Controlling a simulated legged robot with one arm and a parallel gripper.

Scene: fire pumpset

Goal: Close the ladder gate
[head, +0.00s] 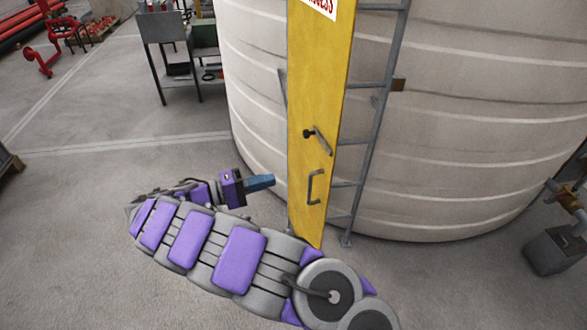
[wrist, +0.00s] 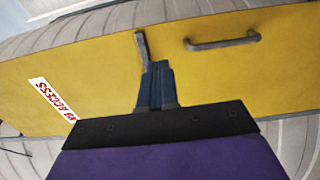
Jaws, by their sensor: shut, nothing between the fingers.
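The ladder gate (head: 312,90) is a tall yellow panel standing in front of the grey ladder (head: 372,130) on the big tank. In the head view it covers the ladder's left side, while the rungs show to its right. It carries a lever latch (head: 320,140) and, below that, a grey pull handle (head: 315,187). My gripper (head: 272,181) is shut and empty, to the left of the gate. In the wrist view the blue fingers (wrist: 157,75) point at the yellow face, close to the lever (wrist: 142,48); contact cannot be told. The pull handle (wrist: 222,42) is to their right.
The pale ribbed tank (head: 450,130) fills the space behind the gate. A grey metal cart (head: 170,55) stands at the back left, with red equipment (head: 60,40) beyond it. A grey box (head: 553,250) stands at the right.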

